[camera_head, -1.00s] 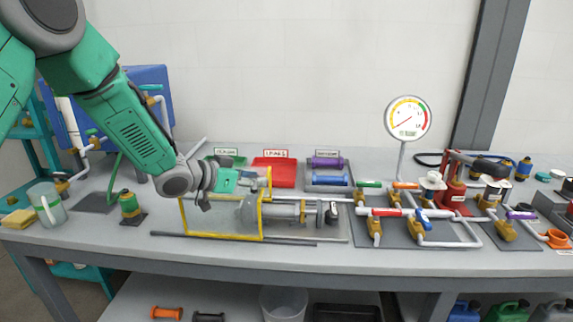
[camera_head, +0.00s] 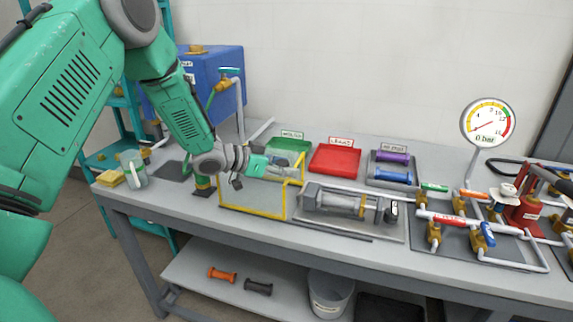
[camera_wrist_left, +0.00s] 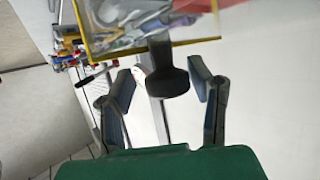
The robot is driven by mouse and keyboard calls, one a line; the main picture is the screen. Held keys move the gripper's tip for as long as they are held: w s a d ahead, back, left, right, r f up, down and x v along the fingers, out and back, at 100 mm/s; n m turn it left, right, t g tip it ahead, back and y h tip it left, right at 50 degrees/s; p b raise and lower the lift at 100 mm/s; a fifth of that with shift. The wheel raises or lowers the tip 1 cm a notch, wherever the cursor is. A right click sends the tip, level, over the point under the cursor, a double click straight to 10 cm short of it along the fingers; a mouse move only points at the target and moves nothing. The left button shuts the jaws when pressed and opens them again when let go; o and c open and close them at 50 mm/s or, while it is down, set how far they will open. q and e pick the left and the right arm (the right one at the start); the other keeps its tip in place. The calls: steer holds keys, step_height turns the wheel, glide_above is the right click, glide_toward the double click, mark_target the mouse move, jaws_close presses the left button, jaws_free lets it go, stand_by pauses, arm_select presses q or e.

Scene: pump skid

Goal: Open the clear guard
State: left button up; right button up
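The clear guard (camera_head: 252,197) is a see-through box with yellow edges on the bench, left of the grey pump shaft unit (camera_head: 340,201). The shaft unit stands mostly uncovered. My left gripper (camera_head: 248,174) is at the guard's upper left part. In the left wrist view, a black knob (camera_wrist_left: 168,80) stands between the two spread fingers, with gaps visible on both sides. The guard's yellow edge (camera_wrist_left: 150,50) crosses beyond it. The knob is hidden in the head view. My right gripper is not in view.
Green (camera_head: 288,146), red (camera_head: 335,159) and grey (camera_head: 392,169) trays lie behind the guard. Pipes with valves and a gauge (camera_head: 487,122) stand at right. A blue tank (camera_head: 212,88) and a clear jug (camera_head: 132,168) are at left.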

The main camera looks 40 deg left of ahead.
arm_select(q)
steer(key=shift+w+r, duration=0.1)
steer(key=shift+r, duration=0.05)
steer(key=shift+s+a+r, duration=0.2)
steer(key=shift+s, duration=0.05)
steer(key=v, duration=1.1)
steer(key=shift+s+a+f, duration=0.1)
steer(key=shift+f, duration=0.05)
